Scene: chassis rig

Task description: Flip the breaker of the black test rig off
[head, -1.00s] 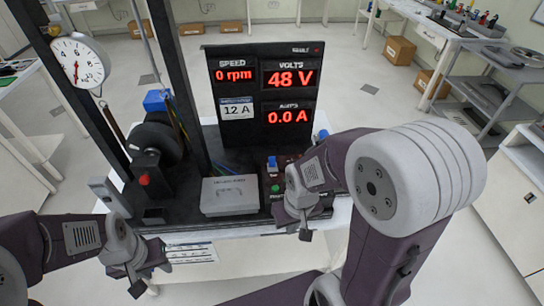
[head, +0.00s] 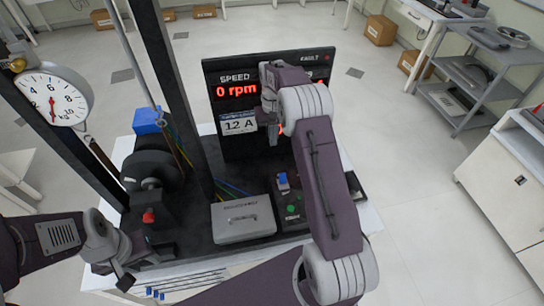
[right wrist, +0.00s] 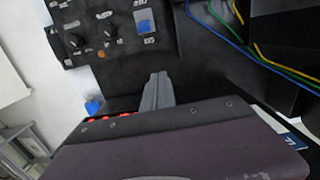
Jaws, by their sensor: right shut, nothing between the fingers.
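The black test rig (head: 235,150) stands on a white table, with an upright display panel at its back reading 0 rpm. A blue switch (head: 283,180) sits on its control panel above a green button (head: 291,209); I cannot read whether the switch is the breaker. In the right wrist view a blue switch (right wrist: 145,22) shows on the black panel beside two knobs. My right gripper (head: 273,133) is shut and empty, raised in front of the display; its fingers (right wrist: 157,88) are apart from the switch. My left gripper (head: 124,280) hangs by the rig's front left; its jaws are unclear.
A grey box (head: 243,219) sits on the rig beside the controls. A motor-like wheel (head: 148,172), a red button (head: 149,216) and a dial gauge (head: 50,97) are at left. A grey shelf cart (head: 465,90) stands at right.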

